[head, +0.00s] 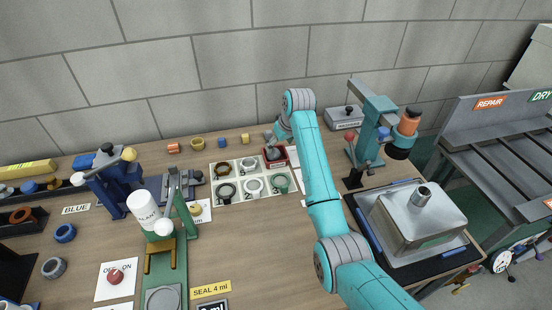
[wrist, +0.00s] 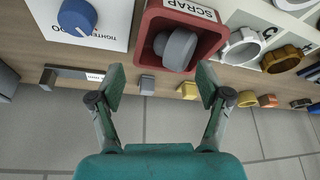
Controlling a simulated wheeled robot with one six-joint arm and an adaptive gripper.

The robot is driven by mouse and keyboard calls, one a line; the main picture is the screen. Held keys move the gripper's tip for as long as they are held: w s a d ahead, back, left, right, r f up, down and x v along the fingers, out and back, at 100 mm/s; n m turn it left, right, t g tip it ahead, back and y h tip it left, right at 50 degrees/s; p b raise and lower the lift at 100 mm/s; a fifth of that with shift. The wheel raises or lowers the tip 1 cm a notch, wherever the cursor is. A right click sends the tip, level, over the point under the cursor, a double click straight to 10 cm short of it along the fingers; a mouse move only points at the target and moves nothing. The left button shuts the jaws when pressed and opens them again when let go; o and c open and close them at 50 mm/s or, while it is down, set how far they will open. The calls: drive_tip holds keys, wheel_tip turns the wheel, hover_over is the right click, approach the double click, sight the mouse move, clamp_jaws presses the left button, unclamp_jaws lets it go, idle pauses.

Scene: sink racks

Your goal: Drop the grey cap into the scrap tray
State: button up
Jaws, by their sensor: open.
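The red scrap tray (wrist: 151,33) shows in the wrist view with the label SCRAP on its edge. A grey cap (wrist: 177,48) lies tilted inside its walls. My gripper (wrist: 160,82) is open and empty, its two fingers spread apart, with the tray beyond the fingertips. In the head view the small red tray (head: 289,163) stands at the right edge of the white numbered board, and my gripper (head: 274,139) is just above and behind it, partly hidden by my arm.
The white board (head: 238,178) with several rings lies left of the tray. A blue knob (wrist: 77,17) on a plate shows beside the tray in the wrist view. A teal press (head: 372,125) and a metal box (head: 415,215) stand to the right. Small coloured pieces line the table's back.

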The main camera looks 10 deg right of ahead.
drive_tip(key=v, duration=1.1)
drive_tip(key=shift+r, duration=0.15)
drive_tip(key=shift+s, duration=0.15)
